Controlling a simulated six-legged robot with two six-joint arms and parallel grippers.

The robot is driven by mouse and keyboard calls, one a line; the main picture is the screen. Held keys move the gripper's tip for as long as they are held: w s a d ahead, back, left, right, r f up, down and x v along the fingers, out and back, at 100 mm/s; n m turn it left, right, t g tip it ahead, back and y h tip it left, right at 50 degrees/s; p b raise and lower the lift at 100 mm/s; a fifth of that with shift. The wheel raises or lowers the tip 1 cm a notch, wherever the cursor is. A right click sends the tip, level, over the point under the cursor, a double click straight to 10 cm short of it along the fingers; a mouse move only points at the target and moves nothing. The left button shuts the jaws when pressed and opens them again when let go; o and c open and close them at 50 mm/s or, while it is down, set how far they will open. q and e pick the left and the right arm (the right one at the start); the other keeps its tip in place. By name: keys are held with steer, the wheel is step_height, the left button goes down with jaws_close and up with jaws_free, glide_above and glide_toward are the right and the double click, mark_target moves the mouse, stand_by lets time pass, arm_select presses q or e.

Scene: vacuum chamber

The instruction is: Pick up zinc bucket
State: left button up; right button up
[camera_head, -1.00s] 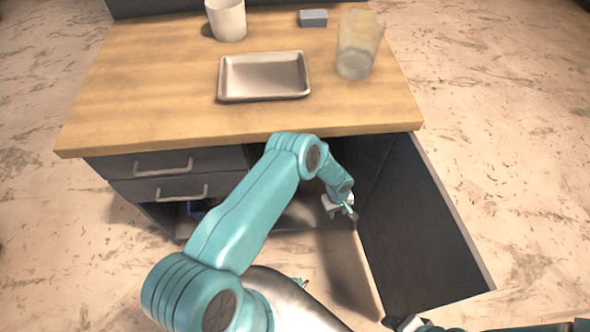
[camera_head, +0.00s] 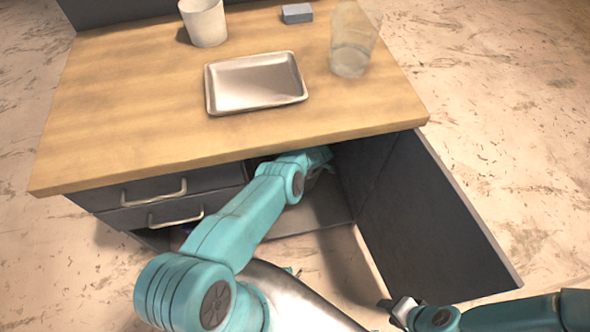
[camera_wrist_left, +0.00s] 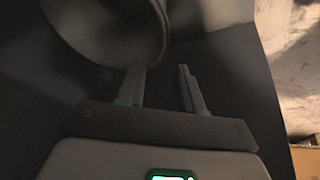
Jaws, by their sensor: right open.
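A grey rounded vessel, which looks like the zinc bucket (camera_wrist_left: 108,28), fills the upper left of the left wrist view in dim light. Its curved rim is close to the tip of one finger of my left gripper (camera_wrist_left: 162,78). I cannot tell whether they touch. The left gripper's two fingers are apart, with nothing clear between them. In the head view my left arm reaches into the cabinet under the tabletop, and the edge hides most of its gripper. The bucket does not show there. My right gripper (camera_head: 393,307) is open and empty near the door's lower edge.
The wooden tabletop (camera_head: 150,110) carries a metal tray (camera_head: 257,84), a white cup (camera_head: 204,22), a clear glass (camera_head: 352,45) and a grey block (camera_head: 297,13). The dark cabinet door (camera_head: 430,220) stands open at the right. Two drawers (camera_head: 155,197) are shut.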

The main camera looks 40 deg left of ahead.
arm_select(q)
steer(key=b+x, duration=1.1)
steer(key=b, duration=0.1)
steer(key=shift+a+f+b, duration=0.2)
steer(key=shift+a+b, duration=0.1)
steer(key=shift+b, duration=0.1)
steer(key=b+x, duration=0.5)
steer(key=shift+f+b, duration=0.15)
steer(key=shift+b, duration=0.15)
steer(key=shift+s+r, duration=0.1)
steer(key=shift+r, duration=0.1)
jaws_close()
